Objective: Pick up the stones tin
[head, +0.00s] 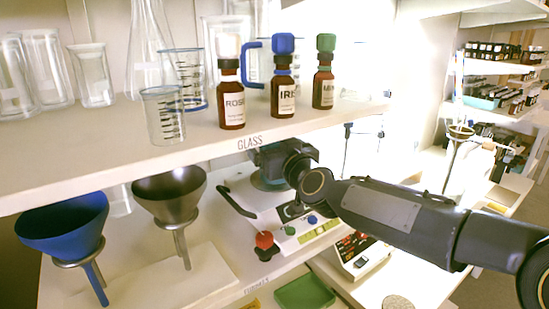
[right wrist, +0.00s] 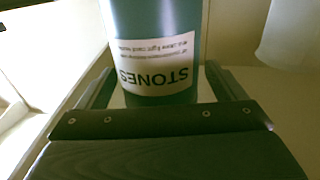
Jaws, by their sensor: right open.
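The stones tin (right wrist: 150,25) is a teal cylinder with a white label reading STONES, upside down in the right wrist view. It stands between the two dark fingers of my right gripper (right wrist: 155,92), which is open around it. I cannot tell whether either finger touches it. In the head view my right arm reaches in from the right, and its gripper (head: 268,160) is under the front edge of the glass shelf. The tin is mostly hidden there by the gripper and shelf. My left gripper is not in view.
Blue (head: 62,222) and grey (head: 170,192) funnels stand below at left. A white device (head: 285,225) sits below the gripper.

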